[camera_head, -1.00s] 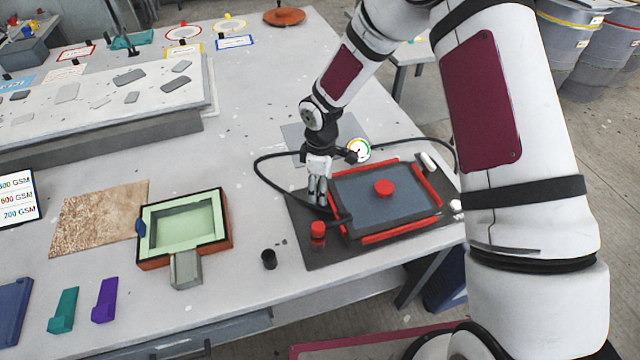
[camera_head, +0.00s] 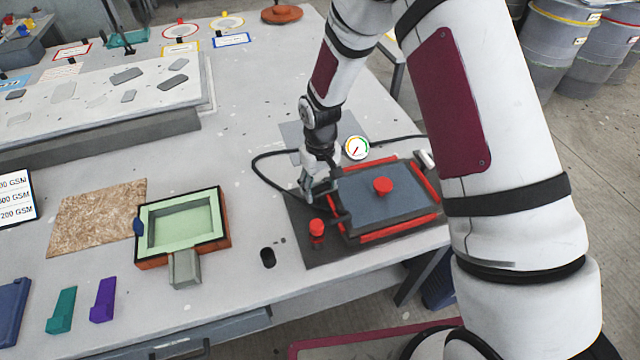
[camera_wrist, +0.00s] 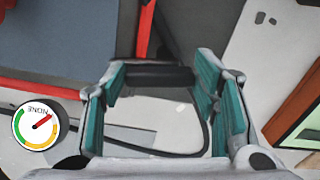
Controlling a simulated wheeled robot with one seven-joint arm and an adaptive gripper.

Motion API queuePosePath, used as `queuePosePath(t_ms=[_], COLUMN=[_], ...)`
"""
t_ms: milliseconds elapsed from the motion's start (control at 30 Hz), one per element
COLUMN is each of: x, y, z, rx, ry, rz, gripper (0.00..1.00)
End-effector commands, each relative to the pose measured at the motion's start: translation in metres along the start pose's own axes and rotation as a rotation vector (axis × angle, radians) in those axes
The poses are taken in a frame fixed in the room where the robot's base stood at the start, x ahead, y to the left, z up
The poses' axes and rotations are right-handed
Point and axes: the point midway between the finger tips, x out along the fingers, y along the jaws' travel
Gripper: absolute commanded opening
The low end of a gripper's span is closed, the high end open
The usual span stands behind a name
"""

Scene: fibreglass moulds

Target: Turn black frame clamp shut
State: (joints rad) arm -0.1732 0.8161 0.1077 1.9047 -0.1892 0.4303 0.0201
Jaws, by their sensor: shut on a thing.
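The black frame clamp (camera_head: 341,217) is a dark bar at the left edge of the red-edged frame (camera_head: 385,238). My gripper (camera_head: 318,192) is at the clamp, above the dark mat's left part. In the wrist view, the teal-padded fingers of my gripper (camera_wrist: 156,82) stand on either side of a black bar (camera_wrist: 150,76), which spans between them; they are shut on it. The clamp's pivot is partly hidden, and I cannot tell its exact angle.
A red-topped post (camera_head: 317,230) stands close in front of my gripper. A round gauge (camera_head: 357,148) and a black hose (camera_head: 262,160) lie behind. A green mould (camera_head: 180,222) sits left. The table between mould and mat is mostly clear.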

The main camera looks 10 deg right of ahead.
Motion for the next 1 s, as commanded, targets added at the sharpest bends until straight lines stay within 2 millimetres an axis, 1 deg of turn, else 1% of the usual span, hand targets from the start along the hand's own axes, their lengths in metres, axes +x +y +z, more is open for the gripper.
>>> queuePosePath(t_ms=[100, 300, 800, 833, 900, 1000], x=[0.0003, 0.0003, 0.0004, 0.0004, 0.0004, 0.0003], y=[-0.0004, -0.0008, -0.0008, -0.0008, -0.0008, -0.0008], z=[0.0002, 0.0006, 0.0008, 0.0008, 0.0008, 0.0008], rx=[0.052, 0.103, 0.119, 0.118, 0.118, 0.118], ry=[0.000, 0.000, 0.000, 0.000, 0.000, 0.000], rz=[0.000, 0.000, 0.000, 0.000, 0.000, 0.000], gripper=[0.27, 0.27, 0.27, 0.62, 0.75, 0.75])
